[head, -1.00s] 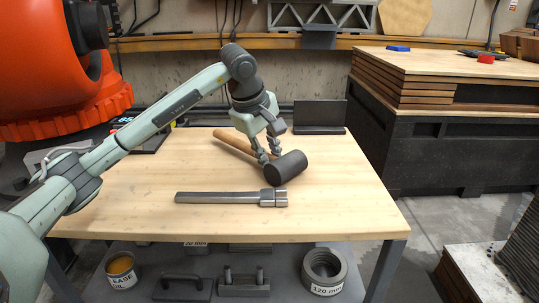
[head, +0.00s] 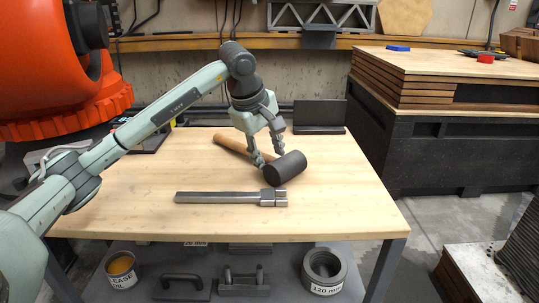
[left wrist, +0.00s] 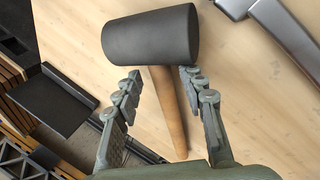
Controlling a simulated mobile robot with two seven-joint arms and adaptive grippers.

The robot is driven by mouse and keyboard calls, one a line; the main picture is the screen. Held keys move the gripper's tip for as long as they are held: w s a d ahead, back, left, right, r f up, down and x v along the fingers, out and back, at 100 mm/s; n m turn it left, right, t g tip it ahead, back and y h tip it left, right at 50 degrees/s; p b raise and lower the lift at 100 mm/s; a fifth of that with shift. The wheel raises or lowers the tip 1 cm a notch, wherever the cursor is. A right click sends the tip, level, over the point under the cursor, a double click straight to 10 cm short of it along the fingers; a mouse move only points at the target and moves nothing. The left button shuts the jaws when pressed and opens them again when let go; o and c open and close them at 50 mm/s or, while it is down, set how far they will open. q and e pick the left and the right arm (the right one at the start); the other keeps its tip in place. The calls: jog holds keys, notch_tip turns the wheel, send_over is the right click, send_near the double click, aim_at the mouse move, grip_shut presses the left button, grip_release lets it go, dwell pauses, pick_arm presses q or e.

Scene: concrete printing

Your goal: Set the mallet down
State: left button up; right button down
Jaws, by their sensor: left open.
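The mallet (head: 286,169) has a dark cylindrical head and a wooden handle, and lies on the light wooden table (head: 140,215). My left gripper (head: 268,162) is open, with its fingers pointing down on either side of the handle near the head. In the left wrist view the mallet head (left wrist: 150,38) is across the top, and the handle runs down between the spread fingertips (left wrist: 162,82). The right fingertip is close to the handle there; whether it touches I cannot tell. My right gripper is not in view.
A grey metal bar tool (head: 225,197) lies in front of the mallet. A dark bracket (head: 320,116) stands at the table's back edge. A lower shelf holds a can (head: 122,270), handled tools and a ring (head: 324,270). The table's right side is clear.

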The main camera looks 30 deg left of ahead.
pick_arm(q)
jog(key=v, duration=1.1)
jog(key=shift+r, duration=0.3)
jog(key=shift+s, duration=0.1)
